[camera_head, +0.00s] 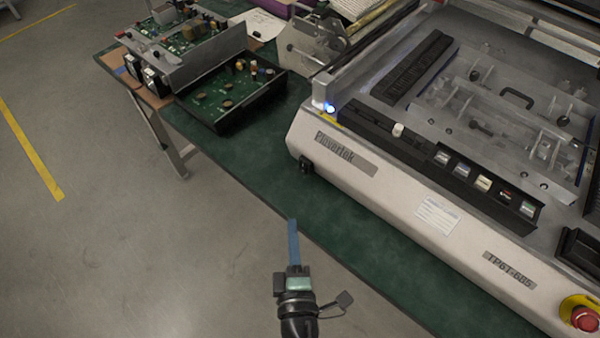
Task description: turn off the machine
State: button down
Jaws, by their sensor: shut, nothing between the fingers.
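The machine (388,182) is a large pale unit labelled Plovertek on the green bench at the right. A blue light (330,108) glows at its front left corner. A row of buttons (483,184) runs along its dark front strip, with a white knob (398,130) to their left. A red stop button (584,318) on a yellow base sits at the lower right of the front. My gripper (293,224) is shut and empty, its blue fingers pointing at the bench's front edge, left of the machine and apart from it.
A green-topped bench (250,160) carries everything. Circuit boards in an open dark tray (235,92) and a metal frame (185,60) stand at its far left. A small black part (306,166) juts from the machine's front. The grey floor (110,240) at the left is clear.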

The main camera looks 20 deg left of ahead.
aim_at(300, 193)
jog(key=shift+s+a+f, duration=0.1)
jog(key=shift+s+f, duration=0.1)
jog(key=b+x, duration=0.1)
jog(key=x, duration=0.9)
jog(key=shift+w+a, duration=0.1)
jog(key=shift+w, duration=0.15)
jog(key=shift+w+d+f, duration=0.1)
jog(key=shift+w+d, duration=0.2)
jog(key=shift+w, duration=0.25)
jog(key=shift+w+d+f, duration=0.1)
jog(key=shift+w+d, duration=0.2)
jog(key=shift+w, duration=0.2)
jog(key=shift+w+d, duration=0.2)
jog(key=shift+w, duration=0.4)
jog(key=shift+f+b, duration=0.1)
jog(key=shift+b, duration=0.25)
